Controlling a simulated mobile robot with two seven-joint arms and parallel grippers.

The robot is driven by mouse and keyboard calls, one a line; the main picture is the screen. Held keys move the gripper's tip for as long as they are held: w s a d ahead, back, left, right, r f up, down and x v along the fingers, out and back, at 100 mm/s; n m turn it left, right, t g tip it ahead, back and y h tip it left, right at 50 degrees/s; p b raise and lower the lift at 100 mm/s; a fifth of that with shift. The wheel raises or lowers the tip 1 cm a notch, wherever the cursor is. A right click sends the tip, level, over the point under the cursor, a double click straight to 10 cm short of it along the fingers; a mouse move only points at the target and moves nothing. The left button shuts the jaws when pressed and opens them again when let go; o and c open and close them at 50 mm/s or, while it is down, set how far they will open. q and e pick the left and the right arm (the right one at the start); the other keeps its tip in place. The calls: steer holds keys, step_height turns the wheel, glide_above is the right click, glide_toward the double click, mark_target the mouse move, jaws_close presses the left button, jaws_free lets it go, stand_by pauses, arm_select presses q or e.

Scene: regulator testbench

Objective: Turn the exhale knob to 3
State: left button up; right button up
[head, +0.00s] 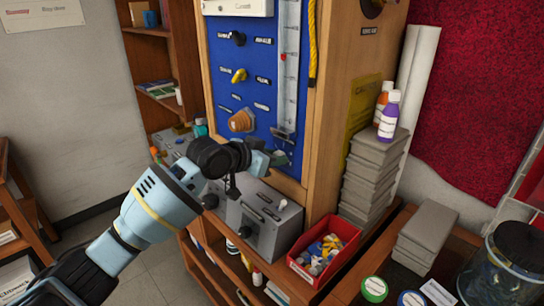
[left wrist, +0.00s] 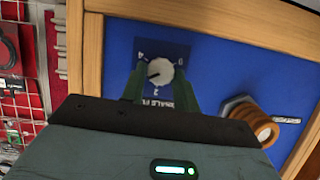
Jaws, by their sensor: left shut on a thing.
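The exhale knob (left wrist: 160,74) is a round pale knob with a dark pointer line, on a dark blue dial plate in the left wrist view. The numerals 4, 2 and probably 0 show around it, and the label is partly covered. The pointer slants to the left and slightly down, between the 4 and the 2. My left gripper (left wrist: 162,88) has one green finger on each side of the knob and is shut on it. In the head view my left gripper (head: 281,158) is at the blue panel's lower part and hides the knob. My right gripper is out of view.
An orange-brown knob (head: 241,120) sticks out close to my left wrist; it also shows in the left wrist view (left wrist: 266,130). A yellow knob (head: 239,75) and a black knob (head: 236,38) are higher. A red bin (head: 325,252) and grey control boxes (head: 268,222) stand below.

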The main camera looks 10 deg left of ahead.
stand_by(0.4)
arm_select(q)
steer(key=o, duration=1)
steer(key=shift+c, duration=0.2)
steer(key=v, duration=0.8)
steer(key=shift+f, duration=0.1)
